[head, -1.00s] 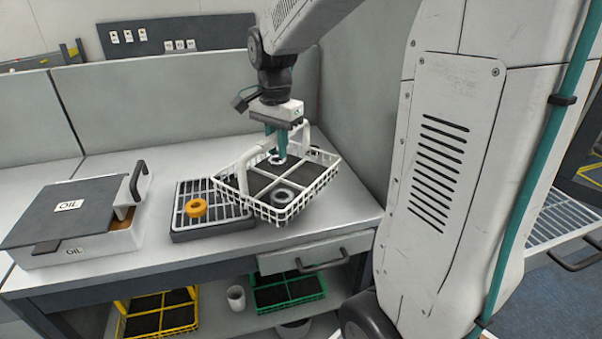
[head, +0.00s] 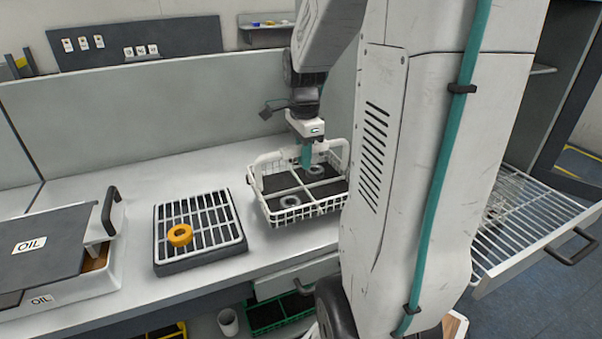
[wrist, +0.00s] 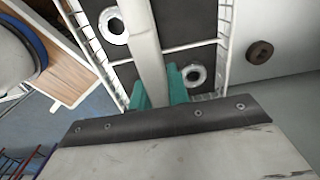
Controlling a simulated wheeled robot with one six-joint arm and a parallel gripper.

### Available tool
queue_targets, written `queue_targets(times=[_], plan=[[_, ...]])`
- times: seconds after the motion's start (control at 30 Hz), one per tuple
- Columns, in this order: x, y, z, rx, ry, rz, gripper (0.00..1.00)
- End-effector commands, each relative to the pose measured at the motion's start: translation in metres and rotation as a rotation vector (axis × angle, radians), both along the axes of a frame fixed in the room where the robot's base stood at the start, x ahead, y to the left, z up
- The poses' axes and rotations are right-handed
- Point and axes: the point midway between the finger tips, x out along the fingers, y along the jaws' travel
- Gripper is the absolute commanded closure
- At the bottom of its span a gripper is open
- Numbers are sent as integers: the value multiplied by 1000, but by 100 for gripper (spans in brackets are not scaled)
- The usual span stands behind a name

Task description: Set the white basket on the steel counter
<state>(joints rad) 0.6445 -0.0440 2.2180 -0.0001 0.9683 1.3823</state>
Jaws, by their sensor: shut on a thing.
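The white basket (head: 300,211) is a wire basket with a dark divided floor and an arched white handle. It is over the right part of the steel counter (head: 262,243), close to the surface. I cannot tell whether its base touches. Two grey rings (head: 289,202) lie in it. My gripper (head: 306,155) points down and is shut on the handle. In the wrist view, the teal fingers (wrist: 157,90) sit on both sides of the handle (wrist: 146,45). My column hides the area right of the basket.
A dark tray with a white grid (head: 200,245) and an orange ring (head: 180,235) stands left of the basket, with a narrow gap. An OIL box (head: 60,265) stands farther left. A back panel (head: 150,125) bounds the counter. A wire rack (head: 530,215) juts out at right.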

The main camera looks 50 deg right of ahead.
Motion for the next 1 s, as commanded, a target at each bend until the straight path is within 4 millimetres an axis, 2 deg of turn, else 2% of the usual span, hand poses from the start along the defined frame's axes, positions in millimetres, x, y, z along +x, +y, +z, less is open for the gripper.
queue_targets(times=[0.17,0.4,0.8,0.83,0.87,0.9,1.0], plan=[[1,0,-11,0,-1,2,100],[1,2,-41,0,0,4,100],[2,2,-46,-1,-2,6,100],[2,2,-46,0,-1,6,75],[2,3,-46,0,-1,6,66],[2,3,-46,0,-1,6,61],[2,3,-46,0,-1,6,61]])
